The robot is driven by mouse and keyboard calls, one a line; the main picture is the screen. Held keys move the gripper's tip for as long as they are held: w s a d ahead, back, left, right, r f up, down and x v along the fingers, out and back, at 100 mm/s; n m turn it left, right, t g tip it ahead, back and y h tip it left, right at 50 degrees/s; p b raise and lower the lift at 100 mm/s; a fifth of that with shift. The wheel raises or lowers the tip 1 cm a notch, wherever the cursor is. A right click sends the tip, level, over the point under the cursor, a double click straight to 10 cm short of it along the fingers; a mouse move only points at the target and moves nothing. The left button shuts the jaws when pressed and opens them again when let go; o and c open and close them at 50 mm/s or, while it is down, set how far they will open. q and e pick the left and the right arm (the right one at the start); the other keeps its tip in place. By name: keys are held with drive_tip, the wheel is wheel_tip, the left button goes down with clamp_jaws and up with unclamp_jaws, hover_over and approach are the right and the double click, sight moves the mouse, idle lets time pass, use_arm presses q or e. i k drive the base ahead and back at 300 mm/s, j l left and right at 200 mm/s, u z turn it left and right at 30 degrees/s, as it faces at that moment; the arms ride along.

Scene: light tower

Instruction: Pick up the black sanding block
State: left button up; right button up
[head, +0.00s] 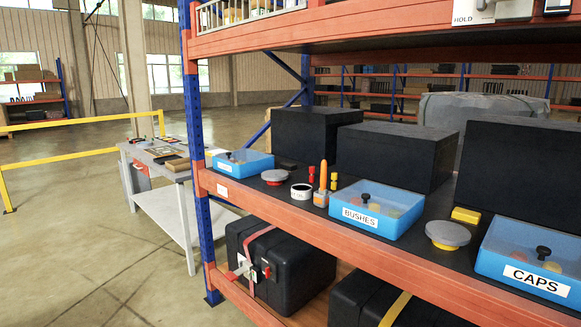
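A small dark block (287,164), which looks like the black sanding block, lies on the dark middle shelf (411,240) at its left part. It sits just right of the left blue box (243,162) and behind a grey round disc (275,177). A tall black case stands close behind it. The block is small and dark against the dark shelf, so its exact outline is hard to tell. Neither of my grippers is in view.
Blue boxes labelled BUSHES (376,209) and CAPS (530,263), a tape roll (302,191), an orange-tipped tool (322,186) and a yellow block (466,215) stand along the shelf. A blue upright (196,130) and workbench (170,160) are left. Open floor lies front left.

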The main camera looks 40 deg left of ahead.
sight(287, 166)
drive_tip(key=i+j+z, duration=0.1)
drive_tip(key=j+z, duration=0.15)
drive_tip(key=j, duration=1.1)
drive_tip(key=j+z, duration=0.25)
drive_tip(key=j, duration=1.1)
